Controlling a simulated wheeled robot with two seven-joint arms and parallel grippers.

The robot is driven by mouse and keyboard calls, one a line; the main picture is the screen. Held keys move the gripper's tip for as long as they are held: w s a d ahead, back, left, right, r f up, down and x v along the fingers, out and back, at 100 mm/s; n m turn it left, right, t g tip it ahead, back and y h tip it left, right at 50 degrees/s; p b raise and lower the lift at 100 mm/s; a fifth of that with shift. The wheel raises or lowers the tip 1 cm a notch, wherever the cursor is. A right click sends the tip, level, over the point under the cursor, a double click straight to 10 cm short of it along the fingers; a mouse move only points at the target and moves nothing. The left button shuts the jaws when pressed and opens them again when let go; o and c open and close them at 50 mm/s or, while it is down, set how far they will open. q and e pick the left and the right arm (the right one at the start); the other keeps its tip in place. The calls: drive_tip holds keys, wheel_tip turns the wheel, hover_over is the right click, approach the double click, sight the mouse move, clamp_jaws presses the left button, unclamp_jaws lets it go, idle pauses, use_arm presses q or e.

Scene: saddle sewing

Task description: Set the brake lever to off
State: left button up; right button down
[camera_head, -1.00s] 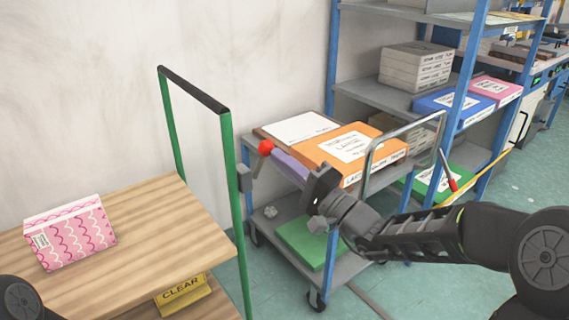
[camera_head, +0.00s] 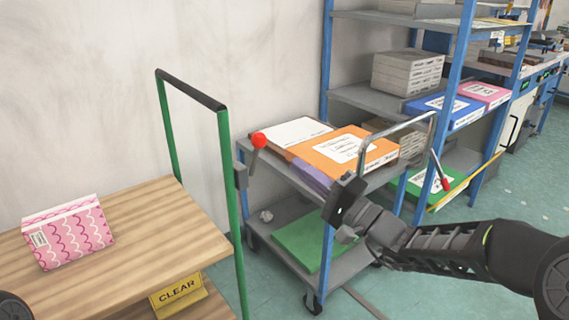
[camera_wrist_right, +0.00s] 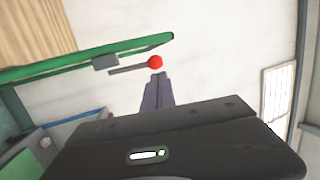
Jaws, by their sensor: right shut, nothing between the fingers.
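The brake lever (camera_head: 254,158) is a short grey rod with a red ball knob (camera_head: 259,140). It rises steeply beside a grey bracket (camera_head: 240,177) on the green post of the wooden-topped cart. In the right wrist view the red knob (camera_wrist_right: 155,62) shows just beyond the fingertips, with the rod running left towards the bracket. My right gripper (camera_head: 338,196) is shut and empty, to the right of and lower than the knob in the head view. Its closed fingers (camera_wrist_right: 157,78) appear apart from the knob. My left gripper is out of view.
A wooden-topped cart (camera_head: 165,243) carries a pink patterned box (camera_head: 68,233). Behind my gripper, a blue-posted cart holds an orange box (camera_head: 338,151) and a green box (camera_head: 305,242). Blue shelving stands behind.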

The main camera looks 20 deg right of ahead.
drive_tip(key=v, duration=0.6)
drive_tip(key=shift+s+r, duration=0.1)
drive_tip(key=shift+r, duration=0.3)
drive_tip(key=shift+r, duration=0.1)
